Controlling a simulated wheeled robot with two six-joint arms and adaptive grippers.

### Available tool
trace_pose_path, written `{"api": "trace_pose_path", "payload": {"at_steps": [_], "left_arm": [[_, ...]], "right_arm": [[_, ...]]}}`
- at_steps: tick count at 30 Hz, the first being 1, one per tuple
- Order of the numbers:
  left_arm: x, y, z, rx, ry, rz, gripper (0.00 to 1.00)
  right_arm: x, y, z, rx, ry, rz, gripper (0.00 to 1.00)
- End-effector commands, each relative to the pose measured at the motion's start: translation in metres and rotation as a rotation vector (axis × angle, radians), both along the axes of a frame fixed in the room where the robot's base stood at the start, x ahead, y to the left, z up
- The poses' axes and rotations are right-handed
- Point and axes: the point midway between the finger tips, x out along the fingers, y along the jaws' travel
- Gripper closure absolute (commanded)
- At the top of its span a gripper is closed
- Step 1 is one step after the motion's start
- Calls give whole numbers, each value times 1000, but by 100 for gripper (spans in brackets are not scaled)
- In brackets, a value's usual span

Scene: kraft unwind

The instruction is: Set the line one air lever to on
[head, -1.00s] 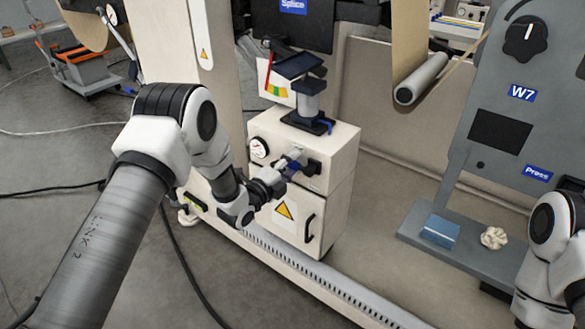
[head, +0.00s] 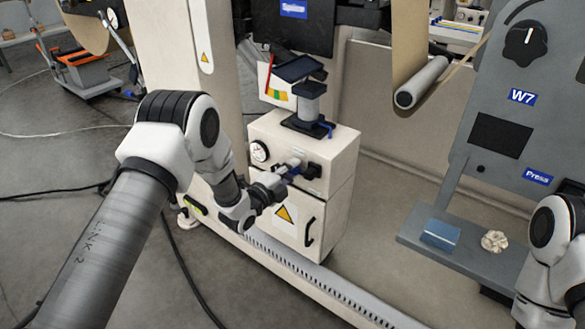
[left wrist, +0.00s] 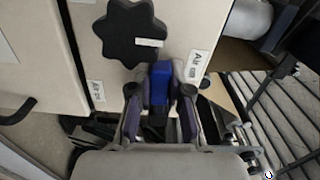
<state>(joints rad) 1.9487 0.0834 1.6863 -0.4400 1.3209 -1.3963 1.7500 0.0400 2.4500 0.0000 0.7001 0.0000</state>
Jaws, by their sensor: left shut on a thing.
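The blue air lever (left wrist: 160,84) sits on the front of a cream cabinet, beside a label reading "Air" (left wrist: 196,66) in the left wrist view. My left gripper (left wrist: 160,112) is shut on this lever, with a finger on each side. In the head view the left gripper (head: 286,171) reaches the cabinet (head: 335,150) front from the left and hides most of the lever. The lever's on and off marks are too small to read. My right arm shows at the right edge of the head view, but its gripper is out of view.
A black star knob (left wrist: 132,34) is close to the lever. A round gauge (head: 259,151) and a splice post (head: 310,103) are on the cabinet.

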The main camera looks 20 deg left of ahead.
Motion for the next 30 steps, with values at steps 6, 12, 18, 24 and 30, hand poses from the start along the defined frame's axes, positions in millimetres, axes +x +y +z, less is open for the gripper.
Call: {"api": "trace_pose_path", "payload": {"at_steps": [6, 12, 18, 24, 30], "left_arm": [[0, -2, -8, -138, 50, -1, 100], [-2, -4, -17, -310, 115, 0, 100], [-4, -9, -26, -490, 180, 0, 100], [-6, -16, -33, -668, 243, -1, 100], [-8, -23, -39, -846, 310, -1, 100]], "right_arm": [[0, 0, 1, 0, 0, 0, 60], [0, 0, 2, 0, 0, 0, 60], [0, 0, 4, 0, 0, 0, 60], [0, 0, 7, 0, 0, 0, 60], [0, 0, 11, 0, 0, 0, 60]]}}
